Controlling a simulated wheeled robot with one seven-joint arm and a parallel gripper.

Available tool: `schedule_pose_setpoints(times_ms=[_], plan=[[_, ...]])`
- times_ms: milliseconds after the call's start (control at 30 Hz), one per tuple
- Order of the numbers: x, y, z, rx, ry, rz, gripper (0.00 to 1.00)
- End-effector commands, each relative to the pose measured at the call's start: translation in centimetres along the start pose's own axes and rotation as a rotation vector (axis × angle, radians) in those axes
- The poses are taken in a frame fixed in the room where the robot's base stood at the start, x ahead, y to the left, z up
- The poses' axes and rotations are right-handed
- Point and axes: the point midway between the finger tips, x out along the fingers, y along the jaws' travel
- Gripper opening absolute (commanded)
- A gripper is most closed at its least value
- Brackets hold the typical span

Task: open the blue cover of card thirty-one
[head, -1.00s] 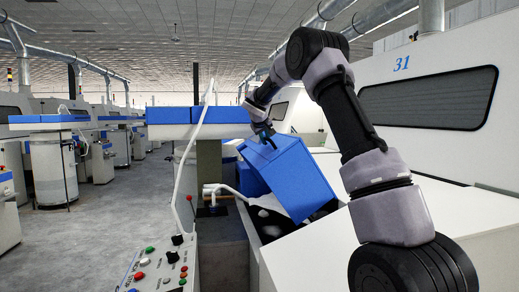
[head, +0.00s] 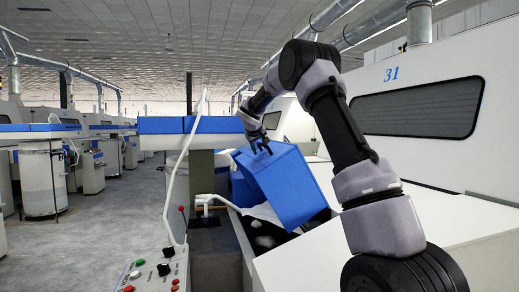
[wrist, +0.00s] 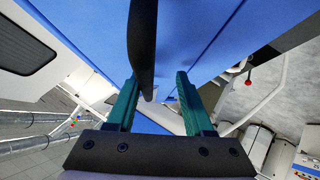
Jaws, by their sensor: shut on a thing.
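The blue cover (head: 290,188) of card thirty-one is tilted up over the front of the white machine marked 31 (head: 391,74). White fibre (head: 262,212) and a dark opening show beneath it. My gripper (head: 262,146) is at the cover's upper edge, at the end of my bent arm. In the wrist view, the green fingers (wrist: 153,95) stand on either side of a dark handle bar (wrist: 142,45) against the blue panel (wrist: 85,35). They are shut on this handle. The exact contact is partly hidden by the bar.
Grey floor (head: 110,225) is clear at the left.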

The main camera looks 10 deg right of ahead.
Motion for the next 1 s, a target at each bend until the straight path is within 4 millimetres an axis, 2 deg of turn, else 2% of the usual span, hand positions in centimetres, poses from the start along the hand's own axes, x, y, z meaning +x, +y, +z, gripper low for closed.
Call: schedule_pose_setpoints(times_ms=[133, 400, 600, 733, 1000], plan=[[-1.5, -0.2, -0.1, -0.001, 0.002, -0.003, 0.47], [-7.0, -0.2, -0.2, 0.0, 0.005, -0.003, 0.47], [-9.9, 0.0, -0.1, 0.0, 0.002, -0.001, 0.47], [-10.7, 0.0, 0.0, 0.0, 0.001, 0.0, 0.47], [-10.8, 0.0, 0.0, 0.0, 0.0, 0.0, 0.47]])
